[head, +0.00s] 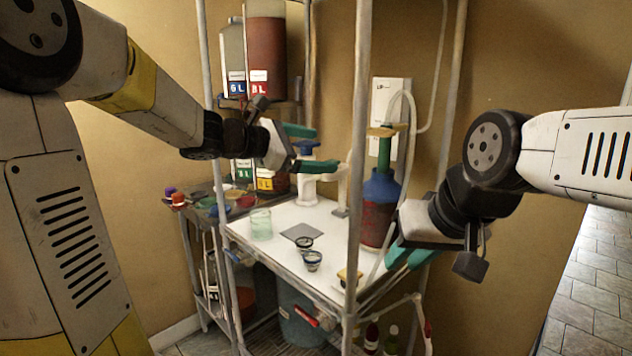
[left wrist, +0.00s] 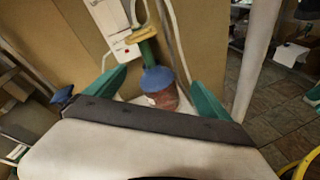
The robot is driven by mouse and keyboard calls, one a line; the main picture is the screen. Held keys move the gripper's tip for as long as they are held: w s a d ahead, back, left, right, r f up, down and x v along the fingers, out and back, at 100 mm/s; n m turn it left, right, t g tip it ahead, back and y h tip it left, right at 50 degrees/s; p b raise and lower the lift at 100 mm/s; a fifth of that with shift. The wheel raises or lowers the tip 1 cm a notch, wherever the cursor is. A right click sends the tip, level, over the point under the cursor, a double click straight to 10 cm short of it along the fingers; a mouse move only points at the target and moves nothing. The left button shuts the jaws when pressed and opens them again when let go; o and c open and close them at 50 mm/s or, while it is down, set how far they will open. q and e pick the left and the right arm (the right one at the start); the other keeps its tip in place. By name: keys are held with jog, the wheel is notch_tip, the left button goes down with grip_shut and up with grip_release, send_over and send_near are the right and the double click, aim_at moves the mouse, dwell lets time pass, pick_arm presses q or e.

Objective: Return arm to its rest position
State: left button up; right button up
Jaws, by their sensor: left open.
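My left arm enters the head view from the left. Its left gripper (head: 312,149) is held above the white bench top (head: 275,222), with its two teal fingers spread and nothing between them. In the left wrist view the left gripper (left wrist: 158,76) shows its fingers wide apart. A blue and dark red bottle with a green neck (left wrist: 160,88) appears beyond the gap. My right gripper (head: 408,260) hangs low at the bench's right side, near the same bottle (head: 379,205). Its teal fingers point down-left. I cannot tell their gap, and no held object shows.
A metal frame post (head: 357,130) stands between the two grippers. Large containers (head: 266,45) sit on the upper left shelf. Small cups (head: 312,260), a dark square pad (head: 298,232) and a clear glass (head: 261,224) are on the bench. Open tiled floor (head: 595,270) lies right.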

pick_arm(q)
jog(key=s+a+f+m+g+y, duration=0.1)
jog(key=s+f+m+g+y, duration=0.15)
jog(key=s+m, duration=0.4)
jog(key=s+a+f+m+g+y, duration=0.1)
jog(key=s+a+f+m+y, duration=0.2)
jog(key=s, duration=0.6)
jog(key=s+a+f+m+t+y, duration=0.1)
jog(key=s+a+f+m+y, duration=0.4)
jog(key=s+a+m, duration=0.4)
jog(key=shift+a+f+m, duration=0.25)
jog(key=shift+a+m, duration=0.2)
